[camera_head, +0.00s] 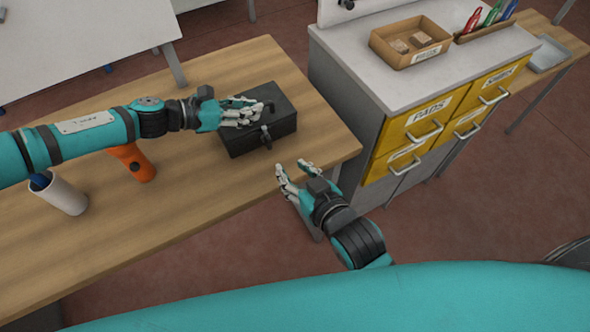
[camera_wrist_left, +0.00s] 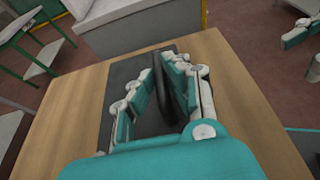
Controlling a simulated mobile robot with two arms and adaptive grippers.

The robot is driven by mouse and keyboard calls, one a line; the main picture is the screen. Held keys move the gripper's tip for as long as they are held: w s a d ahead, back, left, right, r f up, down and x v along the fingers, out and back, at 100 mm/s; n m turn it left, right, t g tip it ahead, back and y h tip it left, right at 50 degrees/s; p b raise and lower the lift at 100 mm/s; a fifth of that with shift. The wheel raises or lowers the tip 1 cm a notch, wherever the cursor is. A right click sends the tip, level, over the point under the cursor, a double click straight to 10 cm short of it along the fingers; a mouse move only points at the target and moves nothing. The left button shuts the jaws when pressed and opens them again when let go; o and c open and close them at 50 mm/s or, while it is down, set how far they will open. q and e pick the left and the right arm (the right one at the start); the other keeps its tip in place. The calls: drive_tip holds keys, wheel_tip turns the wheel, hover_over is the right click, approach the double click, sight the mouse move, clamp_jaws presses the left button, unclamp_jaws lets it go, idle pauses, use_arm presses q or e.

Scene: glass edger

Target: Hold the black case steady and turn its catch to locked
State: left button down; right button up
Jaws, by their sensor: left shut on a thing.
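The black case (camera_head: 284,119) sits shut on the wooden table, near its right end. Its catch (camera_head: 265,136) is a small part on the front face; which way it is turned is too small to tell. My left gripper (camera_head: 254,111) is over the case lid, shut on the case's handle. In the left wrist view the fingers (camera_wrist_left: 165,92) stand on both sides of the dark handle (camera_wrist_left: 163,72), with the case lid (camera_wrist_left: 124,73) below. My right gripper (camera_head: 290,172) is open and empty, in front of the case and apart from it, by the table's front edge.
A grey cabinet (camera_head: 345,75) with yellow drawers is close on the right, bearing a cardboard box (camera_head: 400,48). The table in front of the case is clear.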

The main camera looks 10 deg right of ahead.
use_arm(q)
drive_tip(key=c, duration=1.2)
unclamp_jaws()
drive_tip(key=shift+c, duration=0.2)
